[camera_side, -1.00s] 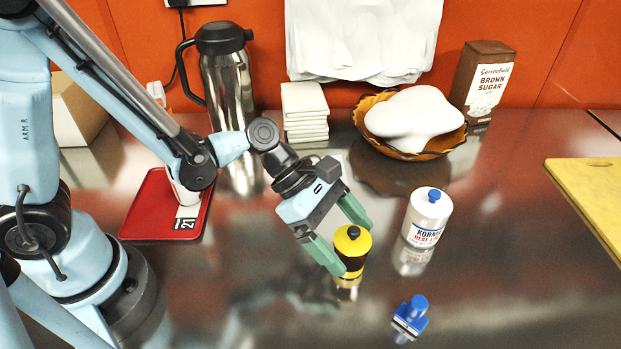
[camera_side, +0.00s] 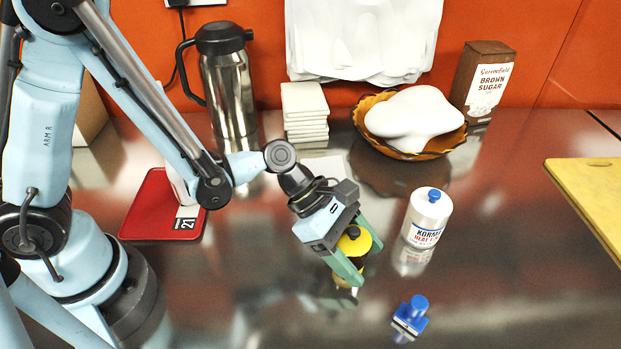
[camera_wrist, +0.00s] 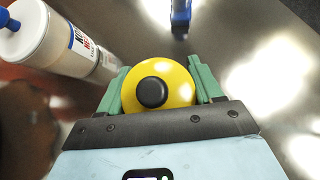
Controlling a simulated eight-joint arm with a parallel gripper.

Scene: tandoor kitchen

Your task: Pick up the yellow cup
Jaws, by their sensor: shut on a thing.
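The yellow cup (camera_side: 354,243) is a short round container with a yellow top, a black knob and a dark band; it stands upright at the counter's middle. In the wrist view its yellow top (camera_wrist: 178,76) fills the space between the green fingers. My gripper (camera_side: 363,258) reaches down from the upper left and is shut on it, one finger on each side. In the wrist view my gripper (camera_wrist: 160,70) has both fingers against its sides. The fingers hide much of its lower part, so I cannot tell if its base touches the counter.
A white Korma bottle (camera_side: 426,220) with a blue cap stands close on the right. A blue stamp-like object (camera_side: 410,318) lies in front. A brown bowl (camera_side: 440,150), a brown sugar box (camera_side: 482,85), white tiles (camera_side: 305,112) and a steel flask (camera_side: 228,85) stand behind.

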